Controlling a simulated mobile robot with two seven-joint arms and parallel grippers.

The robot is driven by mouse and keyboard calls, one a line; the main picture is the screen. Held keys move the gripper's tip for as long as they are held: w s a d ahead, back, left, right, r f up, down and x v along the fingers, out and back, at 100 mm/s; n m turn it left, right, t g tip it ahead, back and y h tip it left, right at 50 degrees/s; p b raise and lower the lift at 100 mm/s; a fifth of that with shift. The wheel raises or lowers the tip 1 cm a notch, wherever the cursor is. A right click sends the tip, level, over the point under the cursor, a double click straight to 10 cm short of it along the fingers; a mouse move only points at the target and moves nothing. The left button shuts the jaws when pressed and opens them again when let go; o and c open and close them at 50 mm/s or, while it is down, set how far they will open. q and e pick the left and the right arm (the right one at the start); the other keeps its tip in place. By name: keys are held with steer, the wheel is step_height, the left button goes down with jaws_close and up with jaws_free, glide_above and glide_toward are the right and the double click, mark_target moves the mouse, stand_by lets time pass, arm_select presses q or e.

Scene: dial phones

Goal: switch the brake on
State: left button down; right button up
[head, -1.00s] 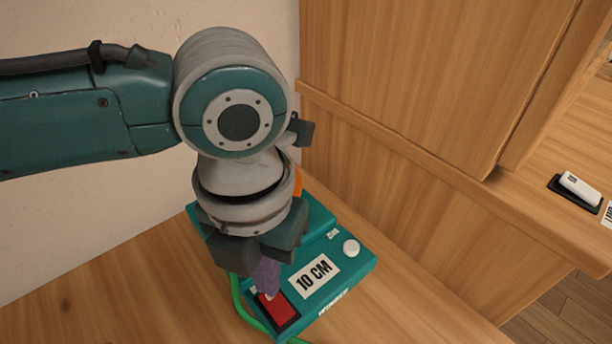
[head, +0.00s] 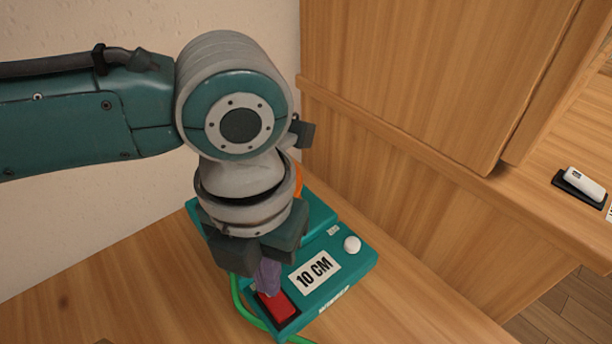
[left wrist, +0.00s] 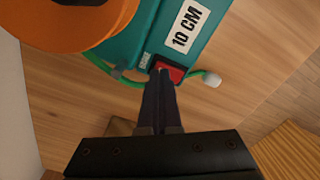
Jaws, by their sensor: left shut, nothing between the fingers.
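A teal box (head: 345,268) with a white "10 CM" label stands on the wooden surface. It carries a red rocker switch (head: 278,307) at its near left corner and a white round knob (head: 352,244). My left gripper (head: 267,293) is shut and empty, pointing down with its tips at the upper end of the red switch. In the left wrist view the shut fingertips (left wrist: 160,75) reach the red switch (left wrist: 172,72) and partly cover it; touching seems likely but I cannot be sure. My right gripper is not in view.
A green cable (head: 240,300) runs along the box's left side. An orange round part (left wrist: 70,20) sits on the box. A wooden cabinet (head: 400,80) stands behind and to the right. A small white device (head: 583,184) lies on a black base at the far right.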

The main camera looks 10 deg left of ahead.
arm_select(q)
steer(key=shift+f+b, duration=0.35)
steer(key=shift+f, duration=0.2)
step_height(320, 180, up, 7)
steer(key=p, duration=0.7)
steer(key=shift+r+p, duration=0.1)
steer(key=shift+p, duration=0.25)
